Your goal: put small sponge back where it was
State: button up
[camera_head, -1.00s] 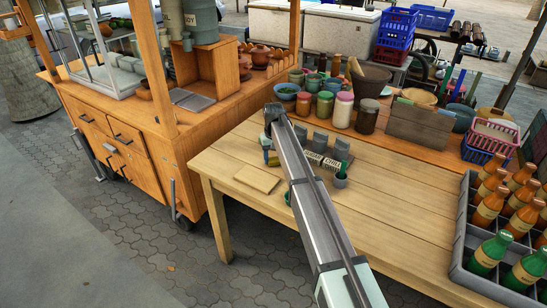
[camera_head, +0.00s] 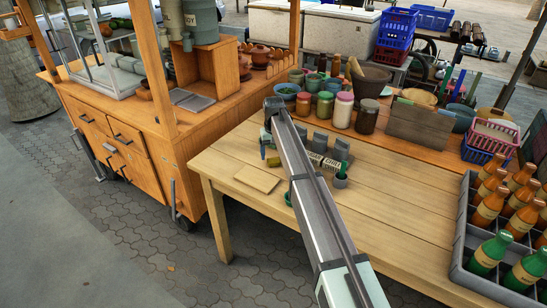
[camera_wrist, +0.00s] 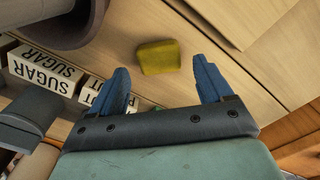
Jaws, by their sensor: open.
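The small sponge is a yellow block (camera_wrist: 158,57) lying on the wooden table, seen in the wrist view just ahead of and between the two blue fingers. My gripper (camera_wrist: 162,66) is open, with its fingers apart on either side of the sponge's line and nothing held. I cannot tell its exact height above the sponge. In the head view my gripper (camera_head: 264,146) is at the table's far left part, mostly hidden by my arm.
A flat wooden board (camera_head: 257,179) lies near the table's left edge. Labelled boxes (camera_head: 331,165), including a SUGAR box (camera_wrist: 45,68), and a small cup (camera_head: 341,180) stand close by. Jars (camera_head: 343,110) stand behind.

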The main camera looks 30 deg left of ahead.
aim_at(275, 159)
notch_tip(275, 159, up, 10)
jog(key=shift+f, duration=0.2)
jog(key=shift+o, duration=0.2)
jog(key=shift+o, duration=0.8)
jog(key=shift+w+d, duration=0.15)
jog(key=shift+o, duration=1)
jog(key=w+d+r+m, duration=0.1)
jog(key=w+d+r, duration=0.2)
jog(key=w+d, duration=0.2)
jog(key=shift+d+r, duration=0.15)
jog(key=shift+d, duration=0.45)
jog(key=s+d+r+t+y, duration=0.1)
jog(key=d+r, duration=0.4)
jog(key=d, duration=0.3)
jog(key=d+r+y, duration=0.1)
jog(key=d+r, duration=0.4)
jog(key=d, duration=0.3)
jog(key=s+a+r+n+g+y, duration=0.1)
jog(key=s+n+y, duration=0.2)
jog(key=s+n, duration=0.5)
jog(key=w+a+f+n, duration=0.2)
jog(key=a+f, duration=0.2)
jog(key=f, duration=0.4)
jog(key=shift+f, duration=0.35)
